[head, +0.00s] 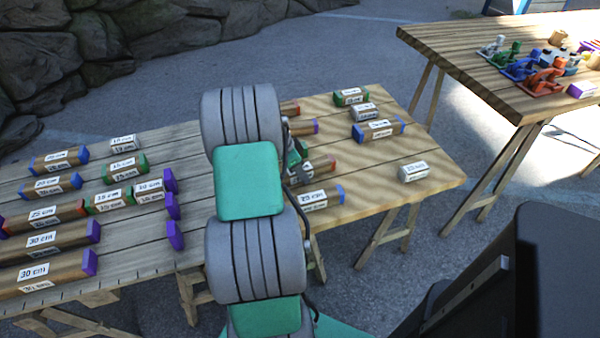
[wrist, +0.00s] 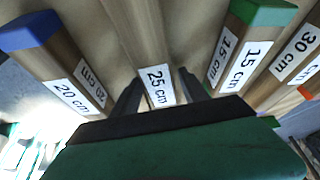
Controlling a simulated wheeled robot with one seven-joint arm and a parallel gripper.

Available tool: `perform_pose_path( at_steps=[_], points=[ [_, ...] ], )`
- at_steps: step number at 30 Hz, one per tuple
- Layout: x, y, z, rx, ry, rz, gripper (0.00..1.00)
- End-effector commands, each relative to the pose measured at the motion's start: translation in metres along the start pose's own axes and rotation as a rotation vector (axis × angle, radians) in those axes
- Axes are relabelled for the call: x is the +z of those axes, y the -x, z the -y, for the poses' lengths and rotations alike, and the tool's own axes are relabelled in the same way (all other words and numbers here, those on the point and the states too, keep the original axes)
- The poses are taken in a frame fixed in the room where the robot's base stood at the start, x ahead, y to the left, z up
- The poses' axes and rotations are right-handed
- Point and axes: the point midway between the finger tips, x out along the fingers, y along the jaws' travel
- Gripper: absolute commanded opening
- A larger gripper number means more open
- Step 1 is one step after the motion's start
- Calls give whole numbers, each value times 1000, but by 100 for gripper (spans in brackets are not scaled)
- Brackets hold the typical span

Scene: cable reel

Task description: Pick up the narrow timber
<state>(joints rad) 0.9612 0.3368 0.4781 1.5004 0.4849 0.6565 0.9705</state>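In the wrist view a timber marked 25 cm (wrist: 158,82) lies between the two fingers of my gripper (wrist: 158,88). It looks slimmer than its neighbours, and its far end runs out of the picture. A finger stands on each side of it. A small gap seems to show on the right, so the fingers look open around it. In the head view my gripper (head: 296,165) is low over the table, mostly hidden behind my arm. A timber with a red end (head: 321,166) lies beside it; I cannot tell whether it is the same piece.
In the wrist view a blue-ended 20 cm timber (wrist: 57,60) lies close on the left and a green-ended 15 cm timber (wrist: 247,45) close on the right. More labelled timbers lie along the table (head: 240,285). A second table (head: 455,50) holds coloured clamps.

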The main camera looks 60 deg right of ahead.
Motion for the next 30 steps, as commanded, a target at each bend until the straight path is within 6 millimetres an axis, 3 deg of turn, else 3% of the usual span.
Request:
perform_pose_path(
  at_steps=[18, 30],
  points=[
    [0, 0, 0, 0, 1, 0, 0],
    [0, 2, 0, -1, 0, 0, 0]
  ],
)
